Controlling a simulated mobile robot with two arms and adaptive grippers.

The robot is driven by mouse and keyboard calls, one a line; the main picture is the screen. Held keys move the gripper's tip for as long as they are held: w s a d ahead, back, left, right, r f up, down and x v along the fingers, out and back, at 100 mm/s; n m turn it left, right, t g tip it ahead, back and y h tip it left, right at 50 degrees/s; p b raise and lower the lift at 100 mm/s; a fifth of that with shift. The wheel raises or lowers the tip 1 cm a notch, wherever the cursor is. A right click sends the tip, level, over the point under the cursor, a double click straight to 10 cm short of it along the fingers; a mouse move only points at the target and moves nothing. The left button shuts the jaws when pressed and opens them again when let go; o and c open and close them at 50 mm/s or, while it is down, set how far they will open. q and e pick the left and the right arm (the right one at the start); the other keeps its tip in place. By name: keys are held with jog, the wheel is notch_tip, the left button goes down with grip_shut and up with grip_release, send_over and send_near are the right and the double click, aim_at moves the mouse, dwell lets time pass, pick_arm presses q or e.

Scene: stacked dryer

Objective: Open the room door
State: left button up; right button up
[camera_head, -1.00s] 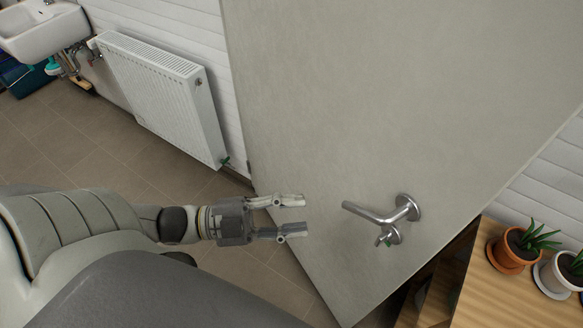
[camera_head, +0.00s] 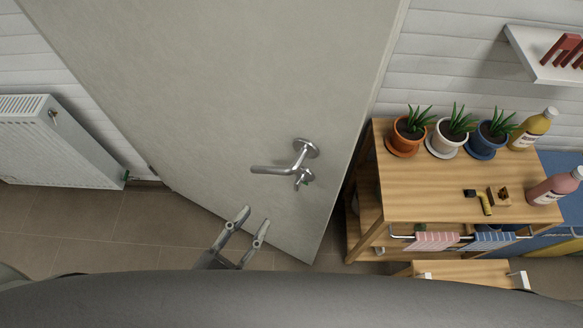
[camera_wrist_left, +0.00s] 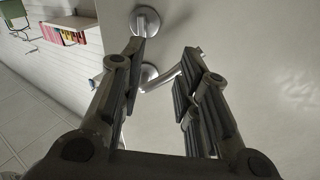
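The door (camera_head: 220,90) is a plain grey panel. Wall and a wooden shelf unit show past its right edge; I cannot tell from this how far it stands open. Its metal lever handle (camera_head: 272,170) points left from a round plate, with a small lock knob (camera_head: 303,178) below. My left gripper (camera_head: 254,216) is open and empty, below and slightly left of the lever in the head view, apart from it there. In the left wrist view, the handle (camera_wrist_left: 162,78) shows between and beyond the open fingers (camera_wrist_left: 163,60), which partly hide it. My right gripper is not in view.
A white radiator (camera_head: 60,145) is on the wall at left. At right, a wooden shelf unit (camera_head: 430,195) holds potted plants (camera_head: 412,127) and bottles (camera_head: 550,187), close to the door's free edge. A white wall shelf (camera_head: 535,58) hangs above. Tiled floor (camera_head: 100,220) lies left of my gripper.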

aim_at(295, 184)
pick_arm(q)
jog(key=w+d+n+p, duration=0.1)
jog(key=w+d, duration=0.2)
jog(key=w+d+n+p, duration=0.1)
jog(key=w+d, duration=0.2)
jog(key=w+d+r+y+p, duration=0.1)
jog(key=w+d, duration=0.2)
jog(key=shift+w+n, duration=0.4)
jog(key=shift+a, duration=0.1)
jog(key=shift+c, duration=0.2)
grip_shut()
